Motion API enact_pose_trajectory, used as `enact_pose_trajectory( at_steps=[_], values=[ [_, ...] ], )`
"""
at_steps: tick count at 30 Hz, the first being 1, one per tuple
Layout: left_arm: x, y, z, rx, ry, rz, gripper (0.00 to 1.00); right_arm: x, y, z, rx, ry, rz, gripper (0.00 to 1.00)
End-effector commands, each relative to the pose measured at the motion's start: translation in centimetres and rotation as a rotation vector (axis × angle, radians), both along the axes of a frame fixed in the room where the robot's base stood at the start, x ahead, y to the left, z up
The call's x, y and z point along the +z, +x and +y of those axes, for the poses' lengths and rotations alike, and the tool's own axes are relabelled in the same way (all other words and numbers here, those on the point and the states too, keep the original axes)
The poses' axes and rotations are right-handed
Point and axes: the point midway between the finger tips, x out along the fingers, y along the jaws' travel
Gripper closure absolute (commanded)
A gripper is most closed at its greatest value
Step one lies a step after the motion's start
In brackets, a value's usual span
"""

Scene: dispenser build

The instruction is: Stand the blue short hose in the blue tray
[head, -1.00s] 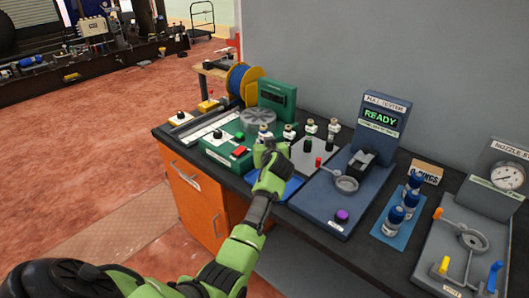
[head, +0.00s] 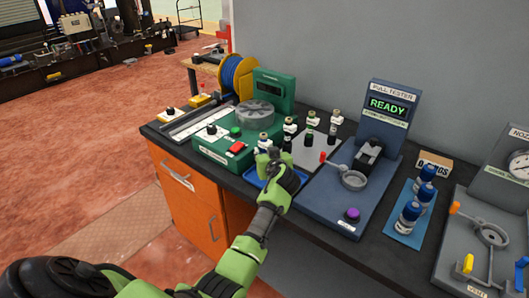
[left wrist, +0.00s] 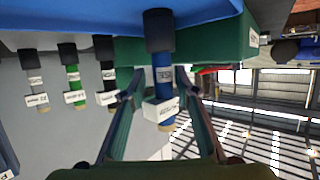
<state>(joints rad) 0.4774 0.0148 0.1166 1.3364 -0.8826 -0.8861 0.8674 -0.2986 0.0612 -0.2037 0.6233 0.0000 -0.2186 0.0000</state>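The blue short hose (left wrist: 165,79) shows in the left wrist view, which looks upside down. It has a black end cap against the blue tray (left wrist: 80,12) and a white tag around its far end. It appears upright on the tray. My left gripper (left wrist: 160,78) has one finger on each side of the hose, with small gaps visible, so it looks open around it. My right gripper is not in view.
Several capped hoses (head: 310,135) stand on a grey plate just behind my gripper. A green machine (head: 222,147) is left, and a blue pull tester (head: 350,205) reading READY is close on the right. Blue-capped bottles (head: 410,213) stand further right.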

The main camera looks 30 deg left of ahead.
Motion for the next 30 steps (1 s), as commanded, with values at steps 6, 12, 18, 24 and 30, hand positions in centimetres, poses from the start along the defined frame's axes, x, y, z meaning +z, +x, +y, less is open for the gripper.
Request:
enact_pose_trajectory(
  at_steps=[6,12,18,24,30],
  values=[
    [0.1,0.1,0.0,-0.001,0.000,-0.002,0.67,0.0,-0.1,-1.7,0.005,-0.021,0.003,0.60],
    [0.5,-0.3,-0.4,-0.002,0.000,-0.003,0.67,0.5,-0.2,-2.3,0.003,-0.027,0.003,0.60],
    [1.9,-2.5,-2.6,-0.003,-0.002,-0.002,0.67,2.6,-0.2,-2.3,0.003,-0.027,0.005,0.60],
    [3.3,-5.4,-5.5,-0.002,-0.001,-0.003,0.67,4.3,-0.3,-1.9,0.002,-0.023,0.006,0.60],
    [4.2,-7.3,-7.3,-0.002,0.000,-0.003,0.67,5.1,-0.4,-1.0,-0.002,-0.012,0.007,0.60]
  ],
)
